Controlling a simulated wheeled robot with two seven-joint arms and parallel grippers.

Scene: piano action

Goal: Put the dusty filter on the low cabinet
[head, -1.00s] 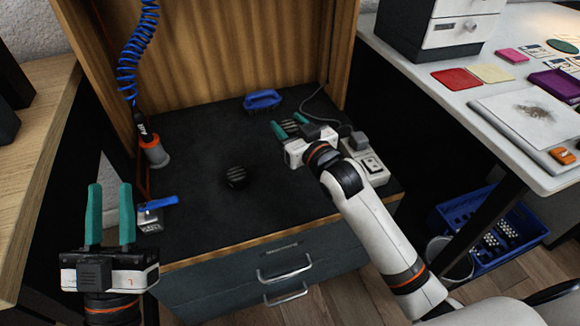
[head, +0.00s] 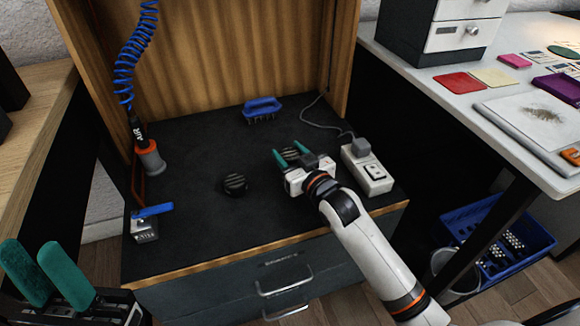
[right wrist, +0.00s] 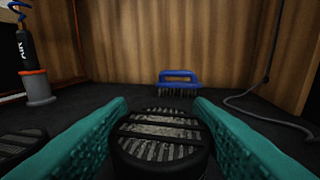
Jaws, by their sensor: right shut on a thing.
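A round black slatted filter (right wrist: 160,138) with pale grey pleats is between my right gripper's teal fingers in the right wrist view. In the head view my right gripper (head: 291,156) is shut on this filter, low over the black top (head: 205,215) of a drawer cabinet. I cannot tell whether the filter touches the top. A second round black filter (head: 235,184) lies on the top to its left; part of it shows in the right wrist view (right wrist: 18,147). My left gripper (head: 46,272) is open and empty at lower left.
A blue brush (head: 262,108) stands behind, a power strip (head: 367,168) at right. An air nozzle in its holder (head: 151,160) and a blue-handled tool (head: 146,222) are at left. A wooden-topped unit (head: 45,110) stands left, a white table (head: 470,95) right. The front middle of the black top is clear.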

